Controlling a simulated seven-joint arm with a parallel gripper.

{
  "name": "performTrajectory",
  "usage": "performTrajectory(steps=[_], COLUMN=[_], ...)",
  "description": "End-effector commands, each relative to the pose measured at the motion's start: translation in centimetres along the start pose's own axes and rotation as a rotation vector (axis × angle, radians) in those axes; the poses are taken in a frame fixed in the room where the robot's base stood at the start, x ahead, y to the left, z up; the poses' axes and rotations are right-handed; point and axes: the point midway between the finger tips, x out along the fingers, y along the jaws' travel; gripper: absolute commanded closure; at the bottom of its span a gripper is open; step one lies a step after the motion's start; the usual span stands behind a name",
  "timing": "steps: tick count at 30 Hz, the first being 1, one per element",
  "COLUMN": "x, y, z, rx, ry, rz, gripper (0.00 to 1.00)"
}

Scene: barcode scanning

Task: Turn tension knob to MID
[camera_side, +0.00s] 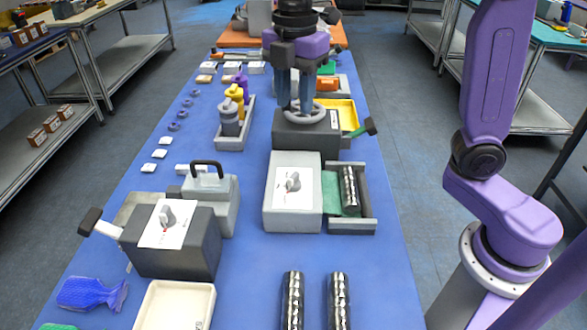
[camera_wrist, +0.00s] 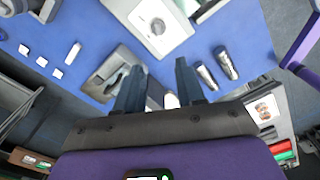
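Two pointer knobs on white plates show in the side view. One grey knob (camera_side: 166,216) is on a dark grey box (camera_side: 172,256) with a side lever, front left. Another grey knob (camera_side: 293,182) is on a light grey box (camera_side: 292,217) at the middle. I cannot read their labels or tell which is the tension knob. A round handwheel (camera_side: 305,114) is on a dark box farther back. My gripper (camera_side: 296,108) points down at that handwheel in the side view; contact is unclear. In the wrist view my gripper (camera_wrist: 159,68) has its fingers apart with nothing seen held.
An open drawer (camera_side: 368,225) with a silver cylinder adjoins the light grey box. Two silver cylinders (camera_side: 293,300) lie at the front. A handled grey box (camera_side: 208,190), a tray of bottles (camera_side: 235,140) and a cream tray (camera_side: 175,305) are on the left. Blue table is bare between them.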

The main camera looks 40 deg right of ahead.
Motion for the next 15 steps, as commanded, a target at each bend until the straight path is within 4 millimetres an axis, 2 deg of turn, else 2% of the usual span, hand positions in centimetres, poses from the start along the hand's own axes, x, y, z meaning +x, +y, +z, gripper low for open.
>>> performTrajectory(steps=[4,7,15], x=[0.2,1.2,6.0], y=[0.4,0.4,0.2], z=[0.1,0.1,0.1], rx=[-0.016,-0.015,-0.014], ry=[-0.001,-0.002,-0.002], rz=[-0.003,-0.004,-0.006], gripper=[0.62,0.62,0.62])
